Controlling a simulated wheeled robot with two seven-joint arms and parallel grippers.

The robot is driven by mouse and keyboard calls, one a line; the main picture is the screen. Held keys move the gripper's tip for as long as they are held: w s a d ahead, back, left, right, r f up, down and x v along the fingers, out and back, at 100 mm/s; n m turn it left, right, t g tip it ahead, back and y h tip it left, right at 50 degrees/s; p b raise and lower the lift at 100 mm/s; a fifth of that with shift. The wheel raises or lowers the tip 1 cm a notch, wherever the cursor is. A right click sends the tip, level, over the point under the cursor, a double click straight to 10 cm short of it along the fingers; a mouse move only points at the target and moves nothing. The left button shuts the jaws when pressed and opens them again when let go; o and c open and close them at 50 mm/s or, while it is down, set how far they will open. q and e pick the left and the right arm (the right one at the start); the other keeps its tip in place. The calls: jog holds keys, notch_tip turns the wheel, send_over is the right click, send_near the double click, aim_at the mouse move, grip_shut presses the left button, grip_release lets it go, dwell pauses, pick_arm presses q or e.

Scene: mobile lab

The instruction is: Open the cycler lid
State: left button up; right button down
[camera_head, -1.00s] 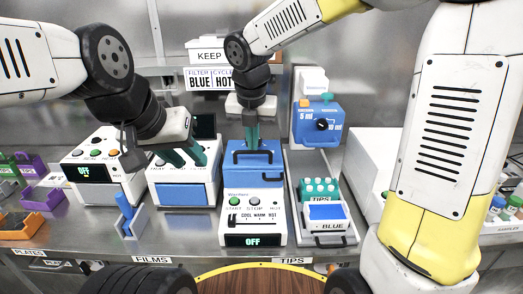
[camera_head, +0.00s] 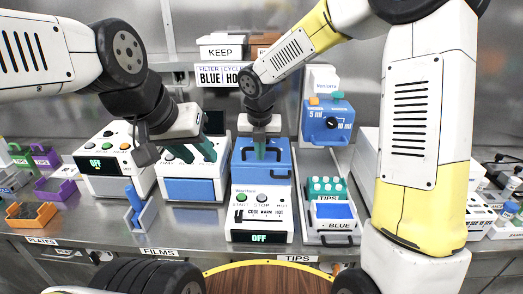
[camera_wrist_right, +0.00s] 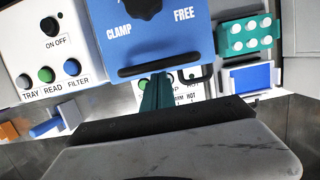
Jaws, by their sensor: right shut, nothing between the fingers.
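The cycler (camera_head: 262,212) is a white box with START and STOP buttons, a COOL WARM HOT slider and an OFF display. Its blue lid (camera_head: 277,172) lies down on top and looks shut. The right wrist view shows the lid (camera_wrist_right: 190,40) with CLAMP and FREE labels, a black knob (camera_wrist_right: 143,5) and a black bar handle (camera_wrist_right: 155,70). My right gripper (camera_head: 261,153) is over the lid, shut and empty; its teal fingers (camera_wrist_right: 157,95) appear close to the handle. Contact is unclear. My left gripper (camera_head: 195,153) is open over the white machine to the left.
That white machine with a blue front panel (camera_head: 190,190) stands left of the cycler. A blue-handled holder (camera_head: 135,200) stands front left.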

jog(key=shift+w+r, duration=0.2)
dwell(0.3)
